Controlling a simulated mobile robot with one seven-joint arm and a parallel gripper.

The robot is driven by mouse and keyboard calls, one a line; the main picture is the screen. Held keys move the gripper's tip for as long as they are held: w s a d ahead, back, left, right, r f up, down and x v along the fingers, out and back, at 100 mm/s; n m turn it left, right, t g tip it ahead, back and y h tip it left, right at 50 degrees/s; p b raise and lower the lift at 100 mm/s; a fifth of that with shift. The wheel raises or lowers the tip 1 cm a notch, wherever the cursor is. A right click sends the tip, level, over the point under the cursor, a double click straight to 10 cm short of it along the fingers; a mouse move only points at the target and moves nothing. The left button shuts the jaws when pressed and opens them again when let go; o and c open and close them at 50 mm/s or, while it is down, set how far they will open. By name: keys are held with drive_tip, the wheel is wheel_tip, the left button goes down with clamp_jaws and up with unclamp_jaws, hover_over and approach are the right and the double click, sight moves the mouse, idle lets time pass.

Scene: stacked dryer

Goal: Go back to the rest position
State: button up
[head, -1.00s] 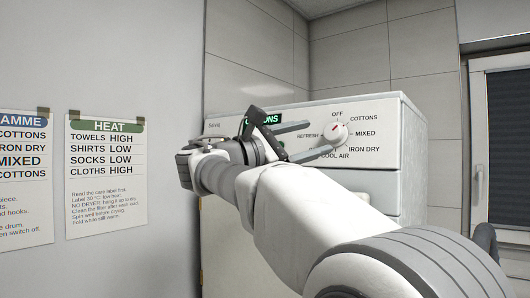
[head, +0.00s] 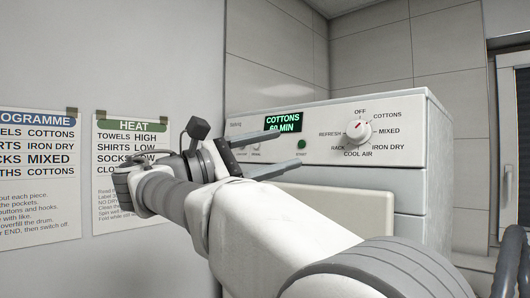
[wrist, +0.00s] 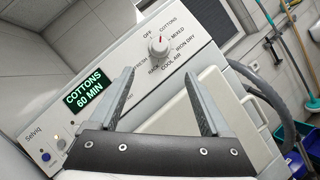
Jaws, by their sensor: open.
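My gripper (head: 290,147) is open and empty, with its two fingers apart in front of the dryer's control panel; it also shows in the wrist view (wrist: 161,74). The white dryer (head: 400,185) has a round white dial (head: 359,132) with a red mark near its top, to the right of my fingertips and apart from them. The dial also shows in the wrist view (wrist: 158,48). The dryer's display (head: 282,122) is lit and reads COTTONS 60 MIN. A green button (head: 301,144) sits by the lower fingertip; I cannot tell the gap.
Two paper charts hang on the left wall, a HEAT chart (head: 132,170) and a programme chart (head: 38,175). My arm covers part of the dryer's front.

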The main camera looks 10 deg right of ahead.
drive_tip(key=s+d+f+m+y, duration=0.1)
drive_tip(key=s+d+f+y, duration=0.2)
drive_tip(key=f, duration=0.4)
drive_tip(key=s+d+f+y, duration=0.3)
drive_tip(key=d+f+y, duration=0.1)
drive_tip(key=f, duration=0.3)
drive_tip(key=s+d+f+m+y, duration=0.1)
drive_tip(key=s+d+f+y, duration=0.25)
drive_tip(key=f, duration=0.35)
drive_tip(key=s+a+f+m+y, duration=0.4)
drive_tip(key=s+f+m, duration=0.1)
drive_tip(key=f, duration=0.3)
drive_tip(key=s+a+f+m+y, duration=0.3)
drive_tip(key=s+f+m+y, duration=0.1)
drive_tip(key=f, duration=0.5)
drive_tip(key=shift+s+a+m+y, duration=0.4)
drive_tip(key=shift+s+y, duration=0.25)
drive_tip(key=shift+s, duration=0.6)
